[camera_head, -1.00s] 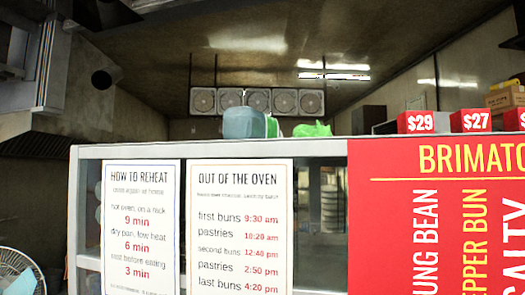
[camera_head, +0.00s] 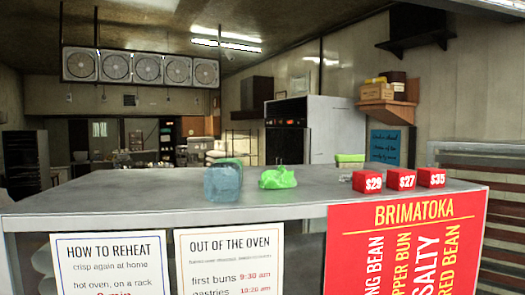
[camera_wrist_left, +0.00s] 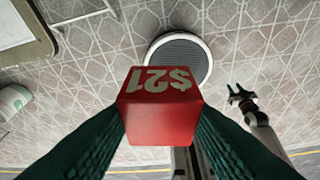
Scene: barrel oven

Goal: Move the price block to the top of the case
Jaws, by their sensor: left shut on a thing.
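A red price block marked $21 (camera_wrist_left: 160,105) is in the left wrist view, held between the dark green fingers of my left gripper (camera_wrist_left: 160,125). The gripper is shut on it, and the block hangs over the tiled floor. The case (camera_head: 130,198) spans the head view with its grey top in sight; neither gripper shows there. Three red price blocks stand at the right of the top: $29 (camera_head: 367,182), $27 (camera_head: 401,179) and $35 (camera_head: 432,177). My right gripper (camera_wrist_left: 240,92) shows small in the left wrist view, fingers apart and empty.
A bluish block-like thing (camera_head: 222,184) and a bright green lump (camera_head: 278,178) sit mid-top. The left part of the top is clear. A red menu sign (camera_head: 405,245) and white notices (camera_head: 228,262) cover the front. Shelving (camera_head: 485,200) stands at the right.

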